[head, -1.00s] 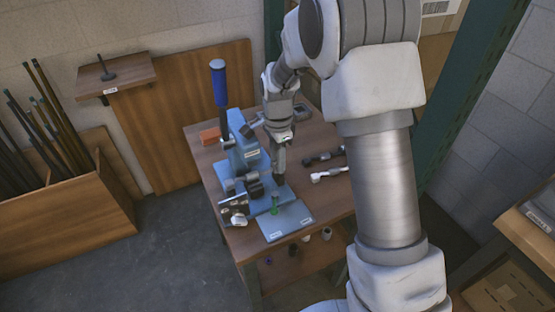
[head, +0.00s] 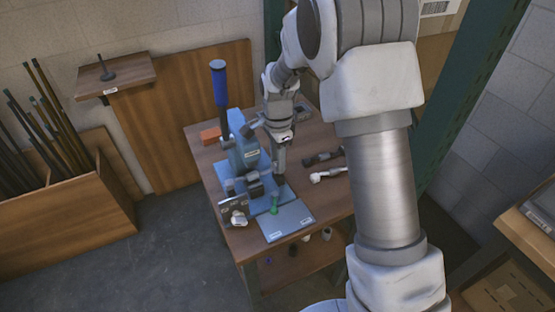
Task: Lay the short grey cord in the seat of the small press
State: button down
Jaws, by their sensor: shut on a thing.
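The small press (head: 243,154), blue with a tall blue-handled lever (head: 219,85), stands on the wooden table. My gripper (head: 279,178) points down just right of the press body, above the blue base. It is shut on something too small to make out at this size. I cannot pick out the short grey cord. The seat of the press is also not clear. A small green piece (head: 274,204) stands just below and in front of my gripper; I cannot tell whether they touch.
A grey-blue mat (head: 288,222) lies at the table's front. Metal parts (head: 234,211) sit left of it. A dark tool (head: 322,158) and a white-ended tool (head: 328,175) lie to the right. An orange block (head: 210,136) is at the back left. Small parts stand on the shelf below.

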jog(key=c, duration=0.5)
grip_release()
notch_tip(320, 180, up, 18)
jog(key=p, duration=0.1)
jog(key=shift+f, duration=0.25)
jog(key=s+d+r+n+t, duration=0.2)
jog(key=s+d+r+n, duration=0.15)
jog(key=s, duration=0.35)
jog(key=s+d+r+n+t, duration=0.1)
jog(key=s+d+r+n, duration=0.2)
jog(key=s+r, duration=0.25)
jog(key=s+d+f+n+t, duration=0.1)
jog(key=s+n, duration=0.2)
jog(key=s, duration=0.3)
jog(key=s+d+f+n+t, duration=0.1)
jog(key=s+d+f+n, duration=0.1)
jog(key=s+n, duration=0.2)
jog(key=s, duration=0.3)
jog(key=shift+d+t, duration=0.3)
